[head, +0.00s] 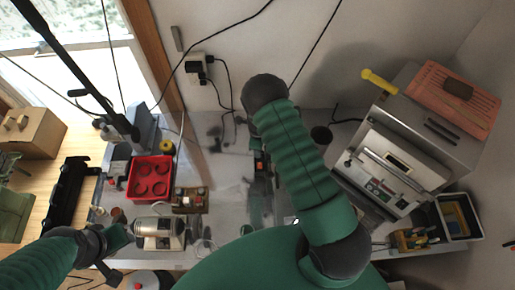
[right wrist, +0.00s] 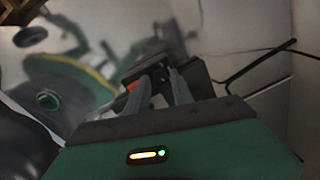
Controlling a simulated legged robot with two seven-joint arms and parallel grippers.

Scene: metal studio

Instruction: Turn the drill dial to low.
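In the right wrist view my right gripper (right wrist: 162,80) has its two grey fingers apart. A dark block with an orange part and a green side, perhaps the drill (right wrist: 150,68), lies at or just beyond the fingertips; I cannot tell whether they touch it. In the head view a dark thing with orange and green spots, perhaps the same drill and gripper, shows beside my right arm, which hides much of it. No dial can be made out. My left gripper (head: 119,238) is at lower left, close to a cream and brown machine (head: 160,229); its fingers are unclear.
A red tray with round hollows (head: 151,178) and a small wooden box (head: 190,200) stand on the shiny metal table. At right are a large grey machine (head: 400,165), a tool tray (head: 415,239) and a grey bin (head: 465,238). Cables hang along the back wall.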

